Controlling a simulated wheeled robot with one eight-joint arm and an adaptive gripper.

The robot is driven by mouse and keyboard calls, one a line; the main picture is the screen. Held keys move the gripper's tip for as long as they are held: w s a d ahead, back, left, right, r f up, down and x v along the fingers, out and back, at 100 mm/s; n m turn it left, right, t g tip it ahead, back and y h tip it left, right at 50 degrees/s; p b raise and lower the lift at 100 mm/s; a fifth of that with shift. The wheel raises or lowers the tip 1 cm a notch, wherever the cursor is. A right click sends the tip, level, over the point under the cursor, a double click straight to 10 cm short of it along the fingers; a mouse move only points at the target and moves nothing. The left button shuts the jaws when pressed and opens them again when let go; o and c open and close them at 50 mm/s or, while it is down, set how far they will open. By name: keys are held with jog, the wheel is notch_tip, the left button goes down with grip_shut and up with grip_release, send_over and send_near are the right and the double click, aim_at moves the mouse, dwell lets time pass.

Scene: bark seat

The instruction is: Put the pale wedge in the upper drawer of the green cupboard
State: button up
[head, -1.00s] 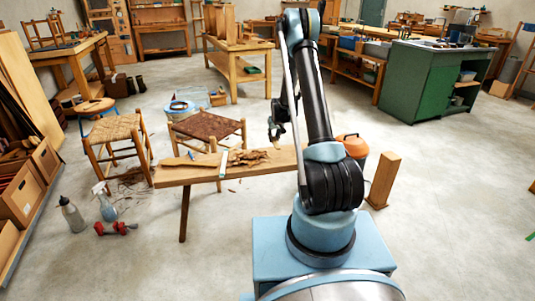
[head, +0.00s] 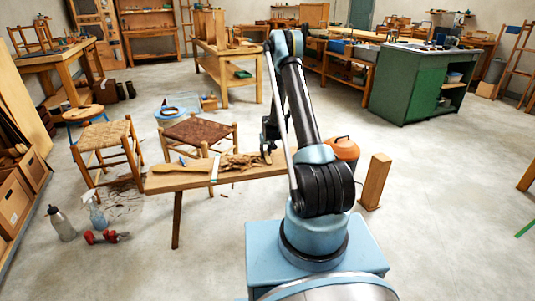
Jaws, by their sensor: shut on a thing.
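My gripper (head: 267,147) is at the right part of a narrow wooden bench (head: 180,181), partly hidden by my own arm. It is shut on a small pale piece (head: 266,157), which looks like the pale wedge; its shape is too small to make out. I cannot tell whether the piece touches the bench top. The green cupboard (head: 408,87) stands at the back right, well away from my gripper. Its plain green side and an open-shelved face on the right show. I cannot make out the upper drawer or whether it is open.
A woven stool (head: 104,134) and a brown-seated stool (head: 200,130) stand by the bench. An orange-lidded bin (head: 343,148) and an upright wooden block (head: 375,182) stand to its right. Floor toward the cupboard is clear.

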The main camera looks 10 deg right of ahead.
jog(key=shift+f, duration=0.1)
jog(key=o, duration=1)
jog(key=shift+c, duration=0.2)
